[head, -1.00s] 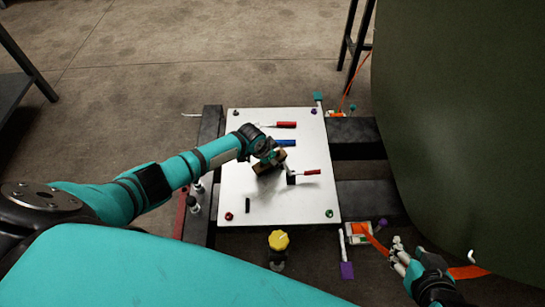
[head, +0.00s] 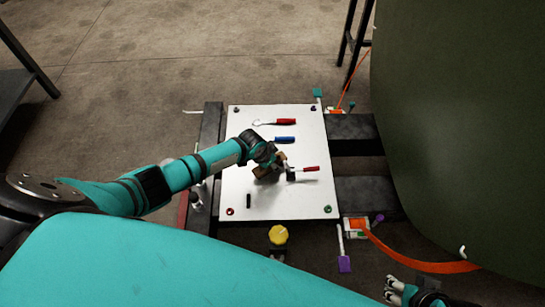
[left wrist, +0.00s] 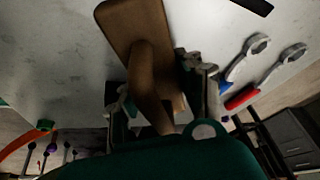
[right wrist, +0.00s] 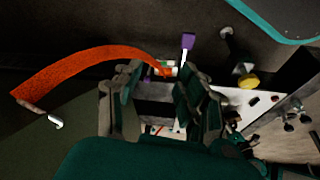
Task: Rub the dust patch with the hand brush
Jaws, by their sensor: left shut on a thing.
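My left gripper (head: 270,160) is shut on the wooden handle of the brown hand brush (left wrist: 133,28), over the middle of the white panel (head: 240,135). In the head view the gripper partly covers the brush. I cannot tell whether the bristles touch the panel. A faint grey smudge, likely the dust patch (head: 266,188), shows on the panel just below the brush, blurred by shadow. Grey marks also show in the left wrist view. My right gripper (head: 398,290) is low at the right, away from the panel; its fingers (right wrist: 160,98) are apart with nothing visibly held.
Red-handled (head: 286,121) and blue-handled (head: 285,140) tools lie above the brush; another red-handled tool (head: 310,169) lies close on its right. A small black piece (head: 248,201) lies lower left. An orange strap (head: 425,265) hangs by the large green curved body (head: 460,130).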

